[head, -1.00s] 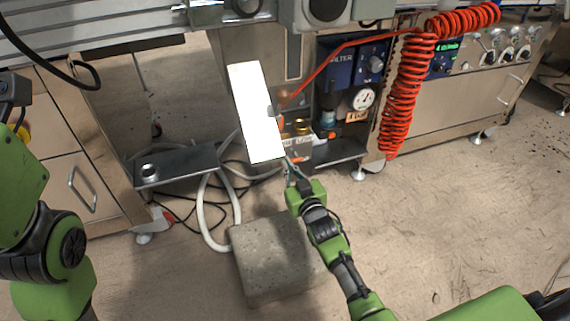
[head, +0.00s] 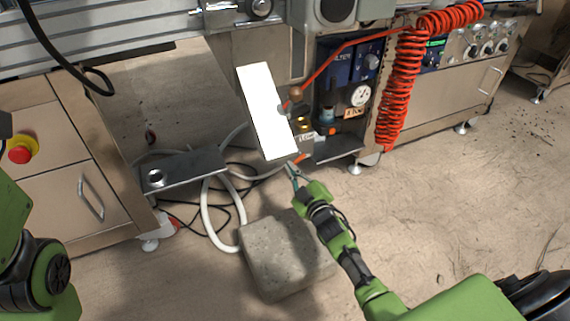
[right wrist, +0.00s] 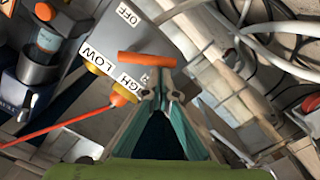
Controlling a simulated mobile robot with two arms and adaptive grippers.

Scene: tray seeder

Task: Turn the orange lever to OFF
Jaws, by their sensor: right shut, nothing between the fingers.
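The orange lever (right wrist: 147,60) lies crosswise just beyond my fingertips in the right wrist view. The labels OFF (right wrist: 127,14), LOW (right wrist: 90,58) and HIGH (right wrist: 128,82) are around it, HIGH partly covered. I cannot tell which label the lever points to. In the head view the lever (head: 301,158) is a small orange spot below a bright white panel. My right gripper (head: 291,167) is shut and empty, close in front of the lever; in the right wrist view its fingertips (right wrist: 160,96) look very near it. I cannot tell whether they touch. My left gripper is out of view.
The white panel (head: 265,110) hangs just above my right gripper. A coiled red hose (head: 401,90) is to the right. A concrete block (head: 280,255) and a white hose (head: 207,205) are on the floor below. Floor at the right is clear.

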